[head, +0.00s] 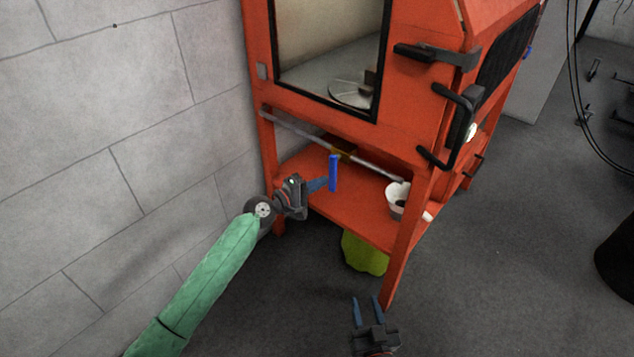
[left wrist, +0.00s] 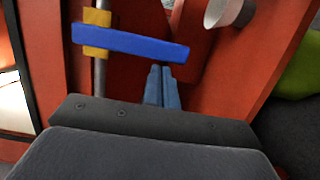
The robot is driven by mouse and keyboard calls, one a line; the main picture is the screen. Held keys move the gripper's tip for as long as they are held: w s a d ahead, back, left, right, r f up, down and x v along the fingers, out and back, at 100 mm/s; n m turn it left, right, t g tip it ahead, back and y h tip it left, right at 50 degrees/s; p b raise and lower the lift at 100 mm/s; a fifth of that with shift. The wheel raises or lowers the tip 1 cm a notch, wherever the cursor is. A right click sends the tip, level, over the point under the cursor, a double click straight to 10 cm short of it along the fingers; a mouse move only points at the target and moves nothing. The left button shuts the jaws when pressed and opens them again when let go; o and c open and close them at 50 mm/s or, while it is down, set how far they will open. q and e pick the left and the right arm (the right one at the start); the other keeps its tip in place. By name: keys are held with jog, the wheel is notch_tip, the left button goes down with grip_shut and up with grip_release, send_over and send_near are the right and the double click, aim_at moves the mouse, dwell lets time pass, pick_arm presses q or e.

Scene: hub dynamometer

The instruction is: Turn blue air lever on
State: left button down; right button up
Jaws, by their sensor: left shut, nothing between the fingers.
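The blue air lever (head: 333,173) hangs down from a yellow fitting (head: 341,149) on a grey pipe below the orange cabinet. In the left wrist view the blue lever (left wrist: 130,44) crosses the pipe and the yellow fitting (left wrist: 97,32). My left gripper (head: 325,184) is shut and empty, with its blue fingertips close beside the lever's lower part. In the left wrist view its fingertips (left wrist: 161,72) lie just by the lever's free end; I cannot tell whether they touch it. My right gripper (head: 367,304) is open and empty, low in front of the cabinet's front leg.
The orange cabinet (head: 408,122) has a lower shelf (head: 305,165) under the pipe. A white cup (head: 394,201) stands on the shelf at right. A yellow-green object (head: 363,252) is beneath the shelf. A grey block wall (head: 150,130) is close at left. The floor in front is clear.

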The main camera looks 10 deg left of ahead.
dwell(0.3)
pick_arm(q)
jog(key=shift+s+d+n, duration=0.15)
jog(key=shift+d+n, duration=0.1)
jog(key=shift+n, duration=0.05)
